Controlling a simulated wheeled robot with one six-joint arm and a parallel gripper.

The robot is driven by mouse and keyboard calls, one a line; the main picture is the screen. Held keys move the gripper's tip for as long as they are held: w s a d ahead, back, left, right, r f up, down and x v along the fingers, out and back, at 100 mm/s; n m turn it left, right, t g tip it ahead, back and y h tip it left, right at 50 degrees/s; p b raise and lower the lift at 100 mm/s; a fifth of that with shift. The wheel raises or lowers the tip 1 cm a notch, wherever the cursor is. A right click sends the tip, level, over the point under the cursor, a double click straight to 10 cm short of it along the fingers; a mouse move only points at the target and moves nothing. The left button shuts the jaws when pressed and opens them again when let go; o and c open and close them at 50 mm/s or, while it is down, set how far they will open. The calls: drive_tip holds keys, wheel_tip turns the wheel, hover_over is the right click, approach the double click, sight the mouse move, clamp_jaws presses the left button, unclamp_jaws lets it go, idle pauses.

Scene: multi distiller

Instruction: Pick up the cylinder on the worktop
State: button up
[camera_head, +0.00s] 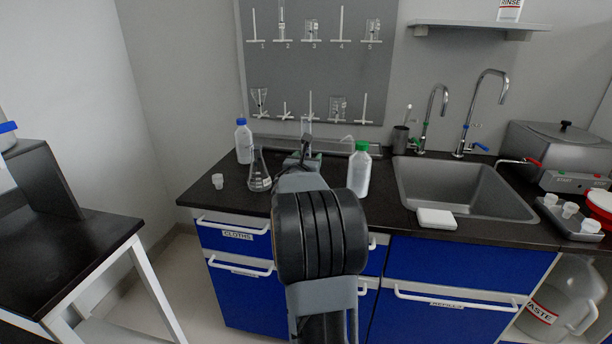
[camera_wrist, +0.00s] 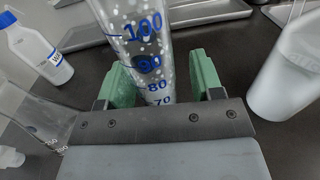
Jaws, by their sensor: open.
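The cylinder is a clear measuring cylinder (camera_wrist: 143,35) with blue numbers from 70 to 100 and droplets on its wall. In the wrist view it stands between the two green fingers of my gripper (camera_wrist: 160,80), with a gap on at least the right side. My gripper is open around it and not closed on it. The cylinder's lower part is hidden behind the gripper body. In the head view my gripper (camera_head: 303,160) is over the worktop (camera_head: 215,199), mostly hidden by my arm, and only a bit of the cylinder (camera_head: 306,126) shows above it.
A conical flask (camera_head: 259,176) and a blue-capped bottle (camera_head: 243,143) stand left of my gripper. A green-capped white bottle (camera_head: 359,172) stands close on the right.

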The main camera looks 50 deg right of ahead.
drive_tip(key=shift+w+d, duration=0.1)
drive_tip(key=shift+d, duration=0.05)
drive_tip(key=shift+c, duration=0.3)
clamp_jaws()
